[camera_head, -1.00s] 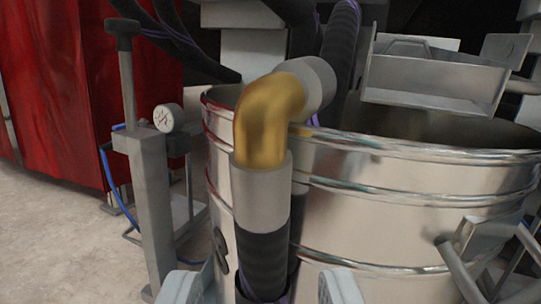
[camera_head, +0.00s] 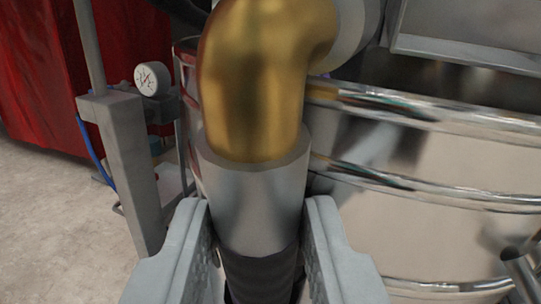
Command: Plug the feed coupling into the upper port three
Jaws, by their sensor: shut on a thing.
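The feed coupling is a brass elbow (camera_head: 255,80) on a grey metal collar (camera_head: 255,205), with a black ribbed hose (camera_head: 258,272) below it. It stands upright in the middle of the view. The elbow bends right at the top into another grey collar (camera_head: 357,30), cut by the top edge. My gripper (camera_head: 257,212) has one finger on each side of the lower collar and is shut on it, just above the hose. No numbered port can be made out. What the elbow's far end meets is hidden.
A large shiny steel drum (camera_head: 430,165) with rounded rims stands close behind and right of the coupling. A grey post (camera_head: 125,165) with a round pressure gauge (camera_head: 151,78) is at left. A red panel (camera_head: 50,75) stands behind it. Grey floor (camera_head: 60,215) is open at lower left.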

